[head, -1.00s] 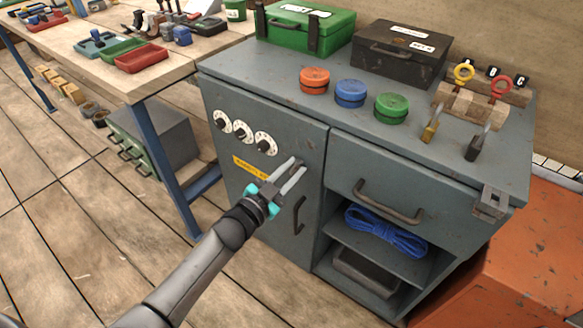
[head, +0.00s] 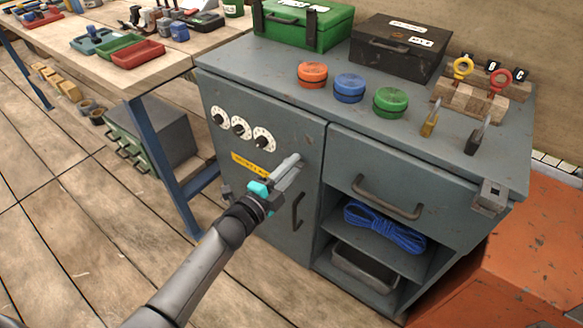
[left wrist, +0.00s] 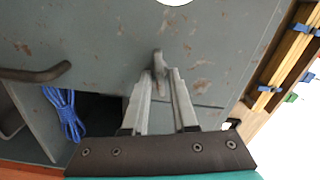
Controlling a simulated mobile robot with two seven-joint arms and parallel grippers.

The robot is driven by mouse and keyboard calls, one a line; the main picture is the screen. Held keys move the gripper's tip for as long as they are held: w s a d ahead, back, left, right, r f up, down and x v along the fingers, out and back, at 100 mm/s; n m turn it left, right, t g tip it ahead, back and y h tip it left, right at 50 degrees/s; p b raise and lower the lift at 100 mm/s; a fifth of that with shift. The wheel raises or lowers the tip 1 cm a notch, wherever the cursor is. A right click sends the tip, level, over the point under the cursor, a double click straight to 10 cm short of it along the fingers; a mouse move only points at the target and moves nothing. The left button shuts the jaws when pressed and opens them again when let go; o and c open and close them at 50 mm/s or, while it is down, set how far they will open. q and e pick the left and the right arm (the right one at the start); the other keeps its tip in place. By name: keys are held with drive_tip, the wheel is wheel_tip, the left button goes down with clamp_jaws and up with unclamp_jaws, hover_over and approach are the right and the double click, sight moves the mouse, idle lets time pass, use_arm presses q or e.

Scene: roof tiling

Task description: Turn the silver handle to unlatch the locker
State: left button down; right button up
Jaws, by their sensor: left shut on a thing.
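The grey locker door (head: 228,180) is shut, on the left of the grey cabinet. It has three white dials, a yellow label (head: 250,166) and a dark pull bar (head: 298,212). My left gripper (head: 293,163) is at the door's upper right, below and right of the dials. In the left wrist view the silver handle (left wrist: 159,63) stands between the fingertips (left wrist: 162,76), and the jaws are shut on it. The fingers hide most of the handle in the head view. My right gripper is not in view.
A drawer with a dark handle (head: 387,197) is right of the door, above a shelf with blue rope (head: 385,228). A workbench (head: 95,68) stands at left. Floor in front is clear.

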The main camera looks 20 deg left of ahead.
use_arm(q)
drive_tip(key=m, duration=0.2)
drive_tip(key=shift+m, duration=0.3)
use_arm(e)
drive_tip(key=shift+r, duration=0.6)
use_arm(q)
drive_tip(key=shift+b, duration=0.3)
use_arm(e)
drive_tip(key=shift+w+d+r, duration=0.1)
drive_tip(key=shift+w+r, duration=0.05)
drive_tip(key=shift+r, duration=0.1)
use_arm(q)
drive_tip(key=c, duration=0.9)
unclamp_jaws()
drive_tip(key=p+v, duration=0.3)
drive_tip(key=v, duration=1.2)
drive_tip(key=shift+s+p, duration=0.15)
drive_tip(key=shift+p, duration=0.15)
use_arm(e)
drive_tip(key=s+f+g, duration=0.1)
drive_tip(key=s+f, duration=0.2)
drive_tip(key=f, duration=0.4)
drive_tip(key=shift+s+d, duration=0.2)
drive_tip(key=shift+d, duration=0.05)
